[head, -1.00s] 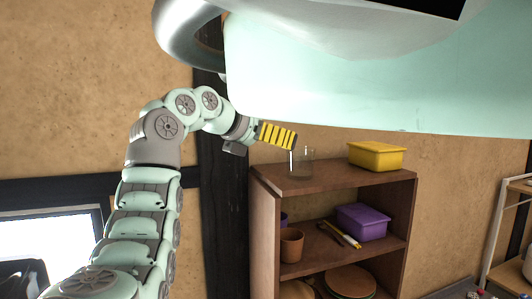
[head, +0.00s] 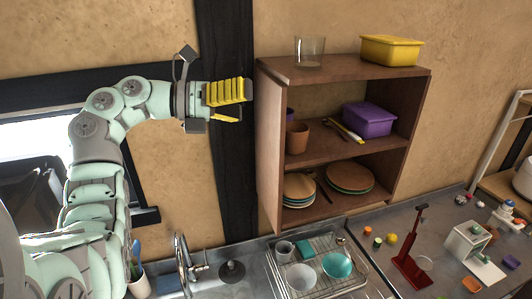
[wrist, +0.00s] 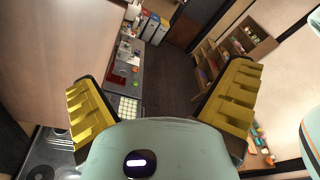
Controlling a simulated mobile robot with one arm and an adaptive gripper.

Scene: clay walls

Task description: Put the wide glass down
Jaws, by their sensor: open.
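The wide glass (head: 310,51) is clear and stands upright on the top of the brown wooden shelf unit (head: 345,68), near its left end in the head view. My gripper (head: 243,103) is open and empty, to the left of the shelf unit and lower than the glass, apart from both. In the wrist view my gripper (wrist: 165,105) shows its two yellow ridged fingers spread wide with nothing between them. The glass cannot be made out in the wrist view.
A yellow box (head: 390,51) stands right of the glass on the shelf top. A purple box (head: 369,120) and a brown cup (head: 297,138) are on the middle shelf, plates below. A dish rack (head: 318,268) with bowls stands on the counter. A dark post (head: 230,170) is behind my gripper.

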